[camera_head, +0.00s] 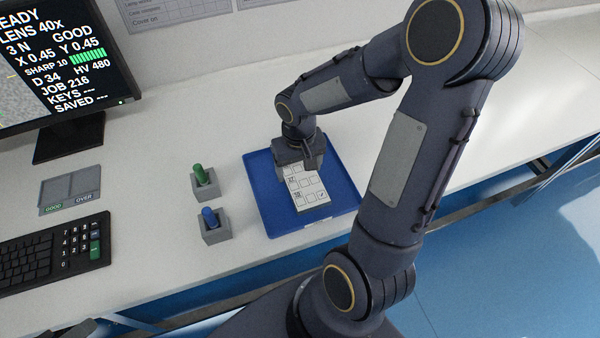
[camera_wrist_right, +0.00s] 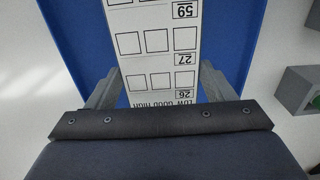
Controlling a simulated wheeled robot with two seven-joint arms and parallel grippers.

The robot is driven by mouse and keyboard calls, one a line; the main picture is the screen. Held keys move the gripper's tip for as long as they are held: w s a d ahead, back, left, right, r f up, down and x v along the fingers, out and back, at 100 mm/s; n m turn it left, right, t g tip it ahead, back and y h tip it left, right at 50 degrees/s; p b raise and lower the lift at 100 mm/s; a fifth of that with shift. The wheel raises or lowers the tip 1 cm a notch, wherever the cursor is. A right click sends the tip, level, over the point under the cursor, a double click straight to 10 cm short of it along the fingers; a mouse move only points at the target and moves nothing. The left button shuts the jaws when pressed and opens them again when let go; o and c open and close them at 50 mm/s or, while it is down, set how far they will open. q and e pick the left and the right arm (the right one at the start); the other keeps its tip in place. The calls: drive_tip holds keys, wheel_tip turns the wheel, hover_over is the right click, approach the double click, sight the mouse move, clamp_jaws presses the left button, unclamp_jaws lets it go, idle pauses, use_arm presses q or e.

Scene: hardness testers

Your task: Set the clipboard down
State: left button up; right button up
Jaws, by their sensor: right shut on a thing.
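The clipboard (camera_head: 308,187) is a narrow white-faced board printed with numbered rows of boxes. It is over the blue tray (camera_head: 340,206) on the bench, inside the tray's outline. I cannot tell whether it touches the tray floor. My right gripper (camera_head: 298,168) is shut on the clipboard's far end and hides that end. In the right wrist view the clipboard (camera_wrist_right: 157,50) lies between the two fingers (camera_wrist_right: 160,92), with the blue tray (camera_wrist_right: 228,35) behind it. My left gripper is not in view.
Left of the tray, a green peg (camera_head: 199,174) and a blue peg (camera_head: 209,217) stand in grey blocks. Further left are a grey two-part plate (camera_head: 70,188), a keyboard (camera_head: 50,255) and a monitor (camera_head: 65,65). The bench (camera_head: 160,130) is clear behind the pegs.

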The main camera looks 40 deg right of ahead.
sight(300, 170)
drive_tip(key=shift+w+d+f, duration=0.1)
drive_tip(key=shift+d+f, duration=0.05)
drive_tip(key=shift+f, duration=0.75)
drive_tip(key=shift+d+f, duration=0.1)
drive_tip(key=shift+f, duration=0.8)
drive_tip(key=shift+f+b, duration=0.1)
drive_tip(key=shift+b, duration=0.2)
drive_tip(key=o, duration=0.7)
drive_tip(key=shift+f, duration=0.1)
drive_tip(key=shift+c, duration=0.2)
drive_tip(key=o, duration=0.5)
drive_tip(key=shift+c, duration=0.2)
